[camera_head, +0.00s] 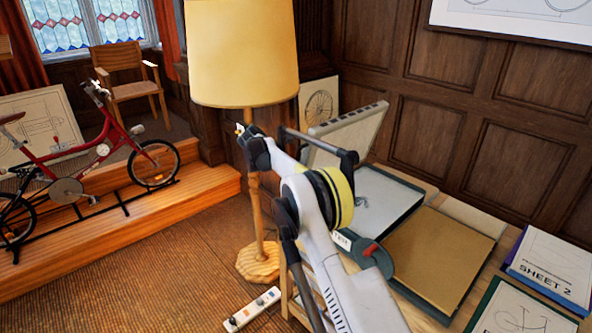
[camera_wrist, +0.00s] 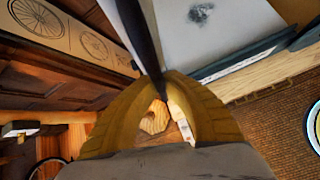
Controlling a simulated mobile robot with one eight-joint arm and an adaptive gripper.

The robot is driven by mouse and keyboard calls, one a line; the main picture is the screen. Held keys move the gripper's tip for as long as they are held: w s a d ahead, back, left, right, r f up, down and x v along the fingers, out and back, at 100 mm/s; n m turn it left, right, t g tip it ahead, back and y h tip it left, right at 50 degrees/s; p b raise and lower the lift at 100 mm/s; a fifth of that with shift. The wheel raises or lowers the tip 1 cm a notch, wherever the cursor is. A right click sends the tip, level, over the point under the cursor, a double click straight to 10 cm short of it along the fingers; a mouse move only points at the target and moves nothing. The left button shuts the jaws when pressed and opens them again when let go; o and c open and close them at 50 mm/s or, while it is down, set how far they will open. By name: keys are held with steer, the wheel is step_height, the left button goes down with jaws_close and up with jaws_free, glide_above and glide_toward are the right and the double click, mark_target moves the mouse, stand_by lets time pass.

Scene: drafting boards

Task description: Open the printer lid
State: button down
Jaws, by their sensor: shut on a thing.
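The printer (camera_head: 405,185) is a flat box with a dark green-grey rim on the table in the head view. A pale bed with a dark smudge shows inside it. Its light grey lid (camera_head: 355,130) stands raised and tilted at the back left. In the wrist view, my gripper (camera_wrist: 168,85) has its yellow ribbed fingers closed on a dark bar (camera_wrist: 142,35), which looks like the lid's handle. The pale surface with the smudge (camera_wrist: 200,22) lies beyond it. In the head view my arm covers the grip and the printer's left side.
A floor lamp (camera_head: 243,60) stands close to the left of my arm. A power strip (camera_head: 252,308) lies on the floor. A brown board (camera_head: 440,255) and a "SHEET 2" pad (camera_head: 553,265) lie right of the printer. A red bicycle (camera_head: 75,165) stands at left.

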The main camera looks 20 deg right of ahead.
stand_by(0.4)
steer(key=c, duration=1.5)
jaws_free()
steer(key=shift+w+d+f, duration=0.1)
steer(key=shift+d, duration=0.05)
steer(key=shift+o, duration=0.2)
steer(key=v, duration=1.2)
